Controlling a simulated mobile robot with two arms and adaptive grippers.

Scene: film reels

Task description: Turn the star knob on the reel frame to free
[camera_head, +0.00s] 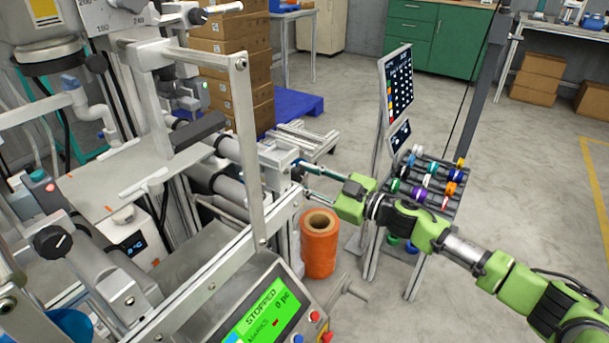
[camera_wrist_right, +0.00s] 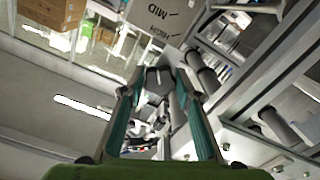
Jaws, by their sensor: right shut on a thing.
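My right gripper (camera_head: 303,177) reaches in from the right with its fingers at the side of the metal reel frame (camera_head: 277,155). In the right wrist view the same gripper (camera_wrist_right: 163,92) has its two teal fingers on either side of the dark star knob (camera_wrist_right: 159,78), and it is shut on the knob. The knob carries a light mark; which setting it points to I cannot tell. In the head view the fingers and frame mostly hide the knob. My left gripper is not in view.
An orange roll (camera_head: 320,255) stands just below the gripper. A green panel reading STOPPED (camera_head: 262,312) is in front. Open floor lies to the right.

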